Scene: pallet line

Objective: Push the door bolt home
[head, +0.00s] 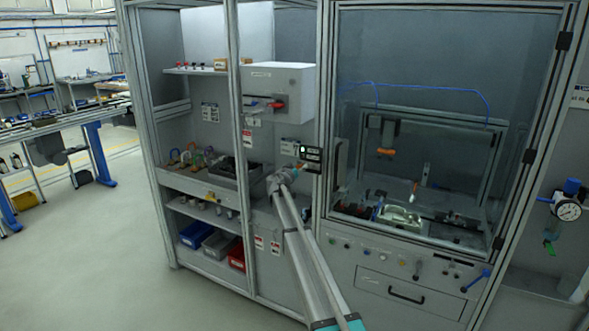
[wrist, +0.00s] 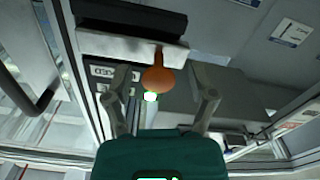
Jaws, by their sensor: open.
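The door bolt (head: 311,153) is a dark block with pale markings on the post at the left edge of the glazed door. In the wrist view its orange knob (wrist: 158,79) hangs on a short stem below a silver bar (wrist: 130,47). My gripper (wrist: 163,88) is open, with one finger on each side of the knob and visible gaps between. In the head view my gripper (head: 293,172) is small, just left of and below the bolt. How far the bolt is slid cannot be told.
The glazed door (head: 440,110) stands right of the bolt, with a dark handle (head: 341,165) beside it. A grey box with a red switch (head: 278,104) is up and left. A dark tray (head: 240,178) lies left of my gripper. The floor (head: 120,240) at left is clear.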

